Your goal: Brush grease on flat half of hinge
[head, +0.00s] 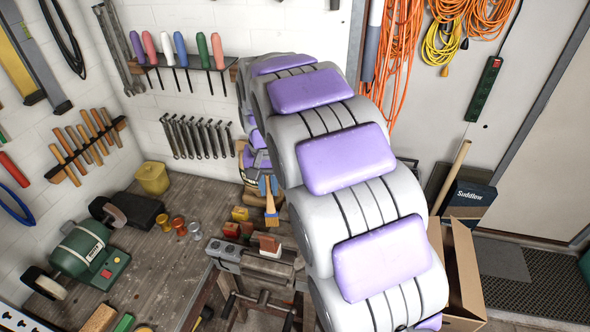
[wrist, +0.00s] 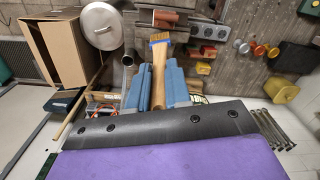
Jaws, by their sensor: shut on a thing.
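My gripper (head: 268,186) has blue fingers and is shut on a brush. In the wrist view my gripper (wrist: 160,85) holds the wooden handle (wrist: 160,72), with the blue band and tan bristles (wrist: 158,40) pointing away from me. In the head view the bristles (head: 272,217) point down, just above and behind the vise. The grey vise (head: 258,262) stands at the bench's front edge. A reddish-brown piece (head: 269,243) sits in its jaws, also in the wrist view (wrist: 165,17). I cannot tell if it is the hinge, nor whether the bristles touch it.
Small orange and yellow pots (head: 179,225) stand left on the bench (head: 150,275), near a yellow container (head: 153,178) and a green grinder (head: 88,255). Small red and yellow blocks (head: 240,214) lie behind the vise. An open cardboard box (head: 463,275) stands to the right.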

